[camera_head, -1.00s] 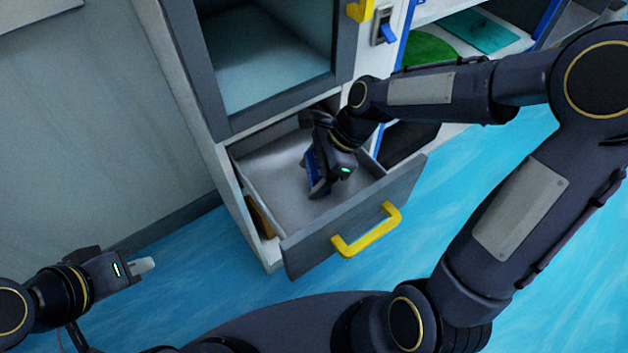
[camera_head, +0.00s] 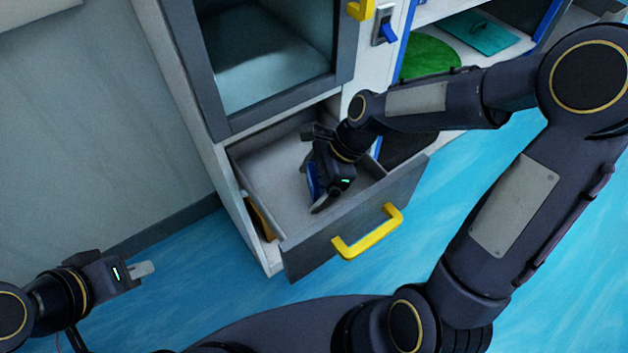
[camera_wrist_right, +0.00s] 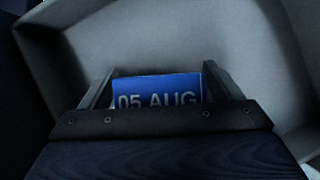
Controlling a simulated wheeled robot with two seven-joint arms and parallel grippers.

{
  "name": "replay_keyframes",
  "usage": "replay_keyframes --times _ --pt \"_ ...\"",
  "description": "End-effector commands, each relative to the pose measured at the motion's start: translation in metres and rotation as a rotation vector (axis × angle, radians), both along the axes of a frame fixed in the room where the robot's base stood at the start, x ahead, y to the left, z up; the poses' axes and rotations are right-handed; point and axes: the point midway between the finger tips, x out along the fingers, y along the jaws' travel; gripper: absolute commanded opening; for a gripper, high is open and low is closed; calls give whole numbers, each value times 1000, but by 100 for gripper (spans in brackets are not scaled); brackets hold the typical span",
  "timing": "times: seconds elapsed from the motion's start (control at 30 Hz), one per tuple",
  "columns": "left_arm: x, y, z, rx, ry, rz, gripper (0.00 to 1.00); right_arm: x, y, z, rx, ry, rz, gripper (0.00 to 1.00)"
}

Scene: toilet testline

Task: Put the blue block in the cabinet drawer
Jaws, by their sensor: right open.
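The blue block (camera_head: 313,178) is inside the open cabinet drawer (camera_head: 298,222), low between the fingers of my right gripper (camera_head: 311,188). In the right wrist view the block (camera_wrist_right: 157,88) shows a blue face with white "05 AUG" print, with a finger on either side. The right gripper is open; slim gaps show beside the block. Whether the block rests on the drawer floor is hard to tell. My left gripper (camera_head: 142,269) is away from the cabinet at lower left, seen side-on, so its opening is unclear.
The drawer has a yellow handle (camera_head: 368,233) on its front. Shelves at right hold a green disc (camera_head: 430,55) and a teal board (camera_head: 478,35). Blue floor is clear in front.

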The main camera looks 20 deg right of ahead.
Motion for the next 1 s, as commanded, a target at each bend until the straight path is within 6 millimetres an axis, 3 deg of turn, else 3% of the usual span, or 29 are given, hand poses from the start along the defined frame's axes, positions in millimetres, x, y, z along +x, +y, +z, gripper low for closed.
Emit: replay_keyframes --times 0.17,0.6,0.8,1.0 --pt "0 0 6 0 0 0 0 1 -6 15 -1 -4 -3 86" --pt "0 0 31 0 0 0 0 -1 -50 92 0 -4 -3 86" --pt "0 0 34 0 0 0 0 -2 -59 106 0 0 -1 86" --pt "0 0 34 0 0 0 0 -2 -60 107 0 0 -1 86"
